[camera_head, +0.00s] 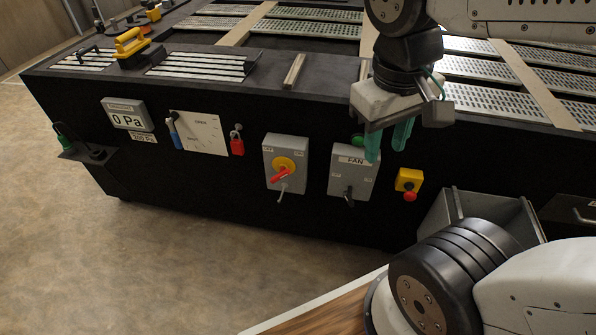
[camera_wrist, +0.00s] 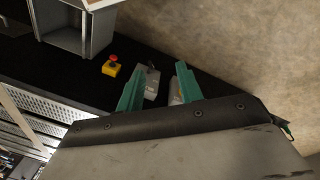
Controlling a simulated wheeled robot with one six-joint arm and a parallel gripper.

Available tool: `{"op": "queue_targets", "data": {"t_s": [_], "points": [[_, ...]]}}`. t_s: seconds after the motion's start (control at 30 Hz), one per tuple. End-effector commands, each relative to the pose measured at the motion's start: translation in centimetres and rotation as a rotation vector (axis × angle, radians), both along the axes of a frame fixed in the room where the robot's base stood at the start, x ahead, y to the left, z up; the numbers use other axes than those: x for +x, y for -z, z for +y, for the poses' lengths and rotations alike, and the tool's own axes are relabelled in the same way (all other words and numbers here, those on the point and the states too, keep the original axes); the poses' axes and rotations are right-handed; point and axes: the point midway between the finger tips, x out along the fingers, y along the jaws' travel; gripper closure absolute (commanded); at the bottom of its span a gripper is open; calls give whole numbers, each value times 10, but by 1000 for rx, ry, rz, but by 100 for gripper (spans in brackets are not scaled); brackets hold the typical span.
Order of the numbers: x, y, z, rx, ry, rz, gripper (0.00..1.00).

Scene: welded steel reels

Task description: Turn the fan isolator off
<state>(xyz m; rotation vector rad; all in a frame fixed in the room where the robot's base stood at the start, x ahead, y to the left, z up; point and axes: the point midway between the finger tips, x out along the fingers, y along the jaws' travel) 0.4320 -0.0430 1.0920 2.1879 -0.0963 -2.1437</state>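A grey box with a "FAN" label (camera_head: 341,183) is on the black side panel of the table. It has a dark lever (camera_head: 349,193) low on its front and a green round part behind its top edge. The lever's setting is too small to read. My gripper (camera_head: 388,139) is open and empty, with green fingers pointing down in front of and above the FAN box's right side. The near finger overlaps the box's upper right corner in the picture; I cannot tell if they touch. In the wrist view, a grey box (camera_wrist: 152,85) shows between the fingers, partly hidden.
Left of it is a grey box (camera_head: 298,152) with a red handle on a yellow disc. Right is a yellow box with a red button (camera_head: 409,181). A red padlock (camera_head: 237,146), a white panel (camera_head: 205,130) and a "0 Pa" display (camera_head: 125,119) are further left. A grey bin (camera_head: 460,205) is lower right.

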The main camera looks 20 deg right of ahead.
Motion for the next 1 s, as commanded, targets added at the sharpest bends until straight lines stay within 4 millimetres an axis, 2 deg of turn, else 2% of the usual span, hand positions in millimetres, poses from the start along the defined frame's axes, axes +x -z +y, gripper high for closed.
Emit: {"op": "queue_targets", "data": {"t_s": [0.3, 0.53, 0.77, 0.87, 1.0], "points": [[66, 31, -44, -418, -84, 303, 64], [132, 63, -58, -760, -207, 423, 64], [205, 113, -49, -1095, -392, 443, 64], [235, 143, -37, -1229, -493, 420, 64], [272, 194, -13, -1397, -653, 358, 64]]}}
